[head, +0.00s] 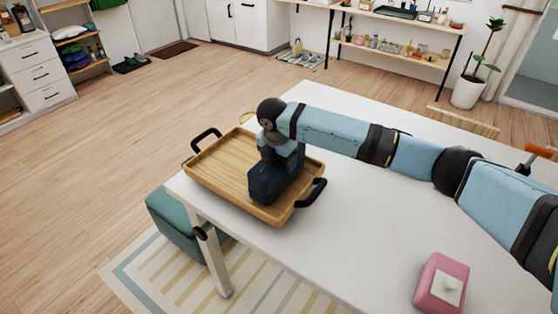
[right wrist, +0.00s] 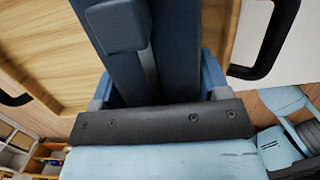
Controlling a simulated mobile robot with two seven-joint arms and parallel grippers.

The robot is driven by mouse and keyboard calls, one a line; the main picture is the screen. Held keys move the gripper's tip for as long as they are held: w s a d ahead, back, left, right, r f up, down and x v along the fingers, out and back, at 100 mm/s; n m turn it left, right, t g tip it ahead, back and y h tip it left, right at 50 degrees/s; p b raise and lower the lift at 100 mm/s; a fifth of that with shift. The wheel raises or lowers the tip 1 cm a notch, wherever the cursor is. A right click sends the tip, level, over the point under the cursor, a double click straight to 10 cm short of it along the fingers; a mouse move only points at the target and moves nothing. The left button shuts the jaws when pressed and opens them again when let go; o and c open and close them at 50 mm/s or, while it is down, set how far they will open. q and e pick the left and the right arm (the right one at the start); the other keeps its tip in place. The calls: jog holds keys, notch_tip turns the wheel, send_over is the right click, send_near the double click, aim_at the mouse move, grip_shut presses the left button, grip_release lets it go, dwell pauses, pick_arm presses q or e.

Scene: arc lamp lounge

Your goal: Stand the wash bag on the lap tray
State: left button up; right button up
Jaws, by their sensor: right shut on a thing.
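The wash bag (head: 265,186) is dark navy and boxy. It is upright over the right part of the wooden lap tray (head: 215,167), which lies on the white table and has black handles. My right gripper (head: 280,153) is above the bag, pointing down and shut on its upper part. In the right wrist view the dark bag (right wrist: 178,45) fills the space between the fingers, with the tray's wood on both sides. The bag's base looks at the tray floor, but I cannot tell whether it touches. My left gripper is not in view.
A pink box (head: 441,283) with a white top stands at the table's front right. The white table (head: 360,215) is otherwise mostly clear right of the tray. A teal stool (head: 172,222) is beside the table's left end, and shelves (head: 390,52) stand at the back.

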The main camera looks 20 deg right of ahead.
jog(key=shift+f, duration=0.15)
jog(key=o, duration=1.1)
jog(key=shift+f, duration=0.15)
jog(key=shift+o, duration=0.2)
jog(key=r, duration=0.4)
jog(key=a+r, duration=0.1)
jog(key=r, duration=0.3)
jog(key=s+r, duration=0.1)
jog(key=r, duration=0.3)
jog(key=shift+a+r+b, duration=0.1)
jog(key=shift+a+b, duration=0.1)
jog(key=shift+b, duration=0.2)
jog(key=shift+s, duration=0.1)
